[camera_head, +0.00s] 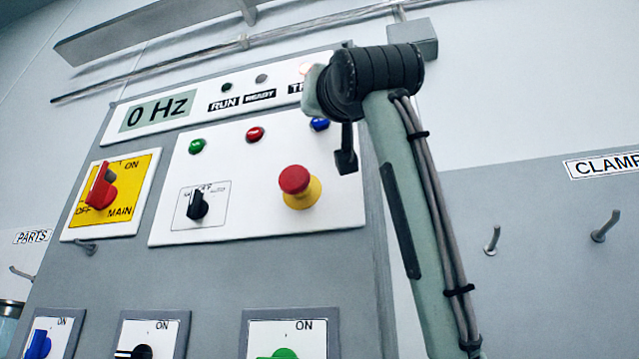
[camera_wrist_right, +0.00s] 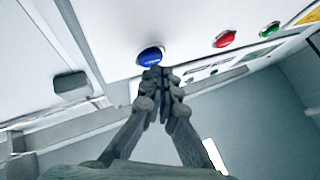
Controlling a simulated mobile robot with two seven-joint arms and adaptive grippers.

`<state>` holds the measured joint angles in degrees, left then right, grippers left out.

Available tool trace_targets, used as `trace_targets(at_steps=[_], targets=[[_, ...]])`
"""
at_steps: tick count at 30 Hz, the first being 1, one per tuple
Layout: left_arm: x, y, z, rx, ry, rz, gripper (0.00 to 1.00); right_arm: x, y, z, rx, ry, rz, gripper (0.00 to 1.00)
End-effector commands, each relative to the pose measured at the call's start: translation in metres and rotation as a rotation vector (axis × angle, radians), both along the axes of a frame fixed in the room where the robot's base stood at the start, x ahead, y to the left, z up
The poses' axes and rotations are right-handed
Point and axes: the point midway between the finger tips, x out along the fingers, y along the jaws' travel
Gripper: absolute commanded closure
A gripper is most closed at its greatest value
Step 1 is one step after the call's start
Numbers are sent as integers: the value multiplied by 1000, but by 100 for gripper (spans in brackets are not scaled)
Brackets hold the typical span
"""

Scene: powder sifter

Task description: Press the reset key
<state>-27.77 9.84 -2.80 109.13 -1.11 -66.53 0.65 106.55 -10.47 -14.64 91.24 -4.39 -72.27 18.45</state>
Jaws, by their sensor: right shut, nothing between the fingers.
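A blue push button (camera_head: 320,124) sits at the right end of the upper button row on the white control plate. My right gripper (camera_head: 346,162) is shut and empty, just right of and below the button in the head view. In the right wrist view its closed fingertips (camera_wrist_right: 158,72) overlap the button's lower edge; I cannot tell whether they touch it. My left gripper is not in view.
A red button (camera_head: 255,134), a green button (camera_head: 197,146) and a red mushroom stop (camera_head: 295,180) on a yellow base share the plate. A black selector (camera_head: 198,205) and a red main switch (camera_head: 102,187) sit left. Pegs (camera_head: 605,226) stick out of the right wall.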

Motion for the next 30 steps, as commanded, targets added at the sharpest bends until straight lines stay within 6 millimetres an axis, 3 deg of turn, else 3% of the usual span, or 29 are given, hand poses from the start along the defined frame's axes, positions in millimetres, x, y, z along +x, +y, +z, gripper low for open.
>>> trace_targets(at_steps=[30], targets=[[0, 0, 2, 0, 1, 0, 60, 10, -3, 0, -1, 2, -1, 100]])
